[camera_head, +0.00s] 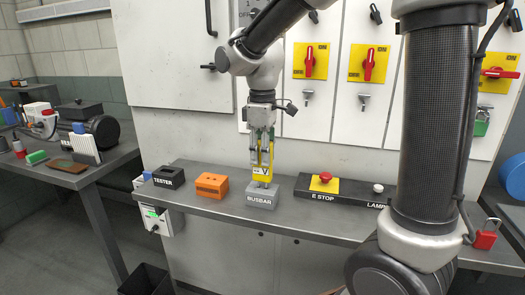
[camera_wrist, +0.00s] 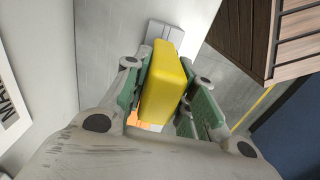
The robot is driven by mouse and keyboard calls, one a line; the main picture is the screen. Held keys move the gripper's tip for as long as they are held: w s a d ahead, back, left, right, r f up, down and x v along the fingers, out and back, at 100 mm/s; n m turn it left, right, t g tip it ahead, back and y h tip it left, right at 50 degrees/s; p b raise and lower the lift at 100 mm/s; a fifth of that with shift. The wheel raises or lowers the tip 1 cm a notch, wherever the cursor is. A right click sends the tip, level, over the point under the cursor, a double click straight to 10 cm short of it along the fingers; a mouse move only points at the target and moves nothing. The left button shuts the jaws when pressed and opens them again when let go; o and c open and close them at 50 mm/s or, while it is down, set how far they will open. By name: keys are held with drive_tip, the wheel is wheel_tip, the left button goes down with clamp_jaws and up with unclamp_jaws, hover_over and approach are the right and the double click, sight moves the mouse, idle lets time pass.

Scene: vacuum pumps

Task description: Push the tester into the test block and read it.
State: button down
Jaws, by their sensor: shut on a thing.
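My gripper (camera_head: 262,150) is shut on the yellow tester (camera_head: 264,165) and holds it upright over the grey block marked BUSBAR (camera_head: 262,198). The tester's lower end meets the top of this block; I cannot tell how deep it sits. In the wrist view the tester (camera_wrist: 165,85) lies between the green pads of my gripper (camera_wrist: 160,95), and its far end is hidden. Its reading is too small to make out. An orange block (camera_head: 211,185) with openings on top stands left of the grey block. A black holder marked TESTER (camera_head: 169,177) is further left.
The bench also bears the black E STOP and LAMP panel (camera_head: 345,190) on the right, with a red button (camera_head: 325,177). Cabinet doors with red switches (camera_head: 369,64) rise behind. A side table (camera_head: 110,155) with a pump (camera_head: 88,125) stands left.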

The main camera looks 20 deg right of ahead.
drive_tip(key=shift+f, duration=1)
drive_tip(key=shift+f, duration=0.2)
drive_tip(key=c, duration=1.1)
unclamp_jaws()
wheel_tip(320, 180, up, 12)
